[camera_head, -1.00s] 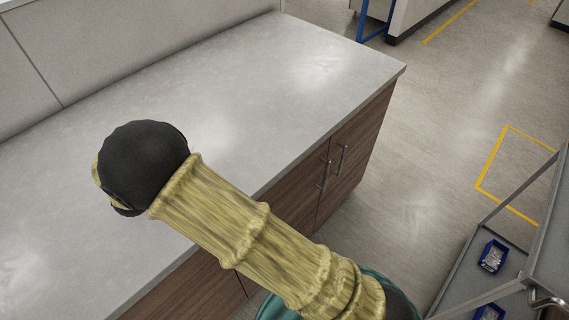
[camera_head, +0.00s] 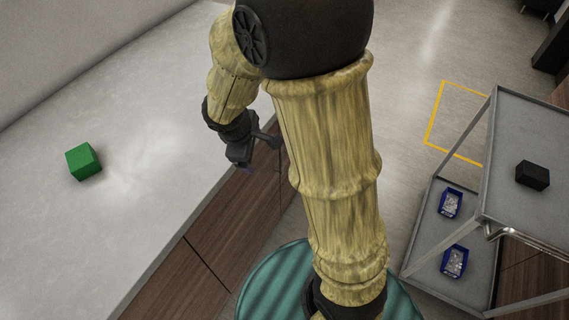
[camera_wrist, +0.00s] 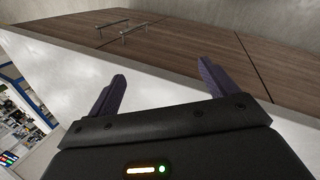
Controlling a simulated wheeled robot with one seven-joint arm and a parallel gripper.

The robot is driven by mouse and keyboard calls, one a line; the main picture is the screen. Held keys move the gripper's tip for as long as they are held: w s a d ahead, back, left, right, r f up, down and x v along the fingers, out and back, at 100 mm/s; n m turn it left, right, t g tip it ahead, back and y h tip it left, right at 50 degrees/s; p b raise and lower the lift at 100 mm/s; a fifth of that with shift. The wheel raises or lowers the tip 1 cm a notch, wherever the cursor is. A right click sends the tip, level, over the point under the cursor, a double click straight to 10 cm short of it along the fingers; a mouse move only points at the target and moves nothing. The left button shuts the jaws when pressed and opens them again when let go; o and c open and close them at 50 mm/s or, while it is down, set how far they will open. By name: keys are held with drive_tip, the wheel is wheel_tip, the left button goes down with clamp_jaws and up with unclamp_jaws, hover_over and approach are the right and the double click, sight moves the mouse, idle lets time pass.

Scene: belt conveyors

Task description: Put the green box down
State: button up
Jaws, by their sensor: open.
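The green box (camera_head: 83,161) rests on the grey countertop (camera_head: 130,220), left of my arm in the head view, and nothing touches it. My gripper (camera_head: 262,152) is near the counter's front edge, to the right of the green box and well apart from it. In the wrist view my gripper (camera_wrist: 162,95) shows two dark fingers spread apart with nothing between them. The green box is not visible in the wrist view.
Brown cabinet doors (camera_wrist: 185,45) form the counter's front. A metal cart (camera_head: 500,215) at the right holds a black box (camera_head: 532,175) on top and blue bins (camera_head: 451,203) below. Yellow floor tape (camera_head: 432,118) lies behind the cart. The counter around the green box is clear.

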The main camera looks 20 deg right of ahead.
drive_tip(key=s+d+r+m+y, duration=0.2)
drive_tip(key=s+d+m, duration=0.3)
drive_tip(key=s+m, duration=0.4)
drive_tip(key=m, duration=0.3)
drive_tip(key=shift+d+g+y, duration=0.25)
drive_tip(key=shift+g+y, duration=0.05)
drive_tip(key=shift+y, duration=0.1)
drive_tip(key=shift+o, duration=0.4)
